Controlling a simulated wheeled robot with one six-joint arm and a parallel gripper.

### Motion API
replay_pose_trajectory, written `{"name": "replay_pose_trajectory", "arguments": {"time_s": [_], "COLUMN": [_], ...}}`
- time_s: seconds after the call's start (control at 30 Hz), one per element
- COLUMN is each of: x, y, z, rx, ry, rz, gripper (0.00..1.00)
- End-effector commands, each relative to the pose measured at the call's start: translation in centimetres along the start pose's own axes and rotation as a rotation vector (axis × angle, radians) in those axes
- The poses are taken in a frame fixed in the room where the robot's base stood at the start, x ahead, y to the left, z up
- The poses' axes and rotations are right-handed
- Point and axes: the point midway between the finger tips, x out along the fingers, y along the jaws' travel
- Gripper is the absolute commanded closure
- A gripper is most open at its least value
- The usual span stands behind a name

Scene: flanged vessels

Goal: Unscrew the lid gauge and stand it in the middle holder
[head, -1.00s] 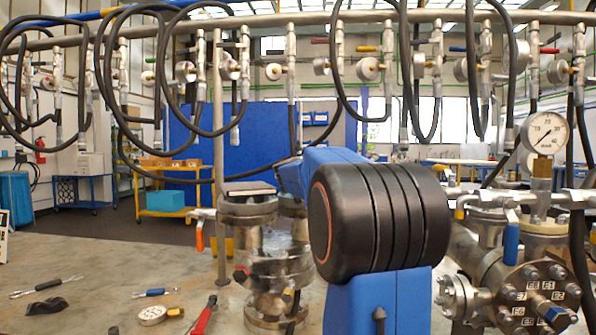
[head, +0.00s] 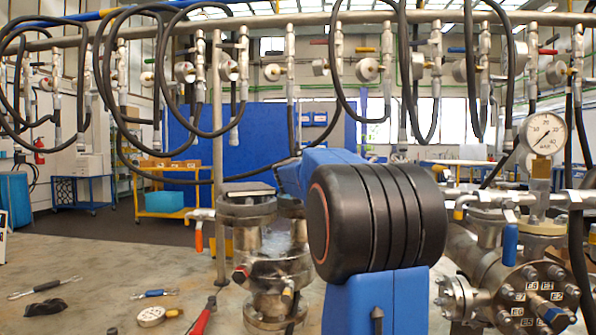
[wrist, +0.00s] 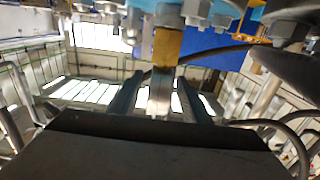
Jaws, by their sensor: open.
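The lid gauge (head: 545,133), with a round white dial, stands upright on a brass block (head: 541,185) above the flanged vessel (head: 485,262) at the right. In the wrist view my gripper (wrist: 160,98) has its two dark fingers apart. A brass block (wrist: 166,46) and a pale metal stem show in line with the gap between the fingers. They look like the gauge's fitting, but I cannot tell whether the fingers touch it. No dial shows in that view. In the head view my arm hides the gripper. I cannot make out the middle holder.
A second flanged steel vessel (head: 248,235) stands left of my arm. A small gauge (head: 151,317), a red-handled tool (head: 201,320) and other tools lie on the bench. Black hoses (head: 577,220) hang beside the lid gauge. The bench's left part is mostly clear.

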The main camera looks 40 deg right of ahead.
Motion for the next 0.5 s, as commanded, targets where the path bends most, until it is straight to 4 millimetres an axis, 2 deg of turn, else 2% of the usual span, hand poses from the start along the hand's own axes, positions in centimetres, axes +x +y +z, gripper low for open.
{"name": "replay_pose_trajectory", "arguments": {"time_s": [0.17, 0.5], "x": [-1.3, -7.1], "y": [-0.1, -0.1], "z": [-0.1, -0.1], "rx": [0.000, 0.000], "ry": [0.001, 0.002], "rz": [-0.001, -0.002], "gripper": [0.57, 0.57]}}
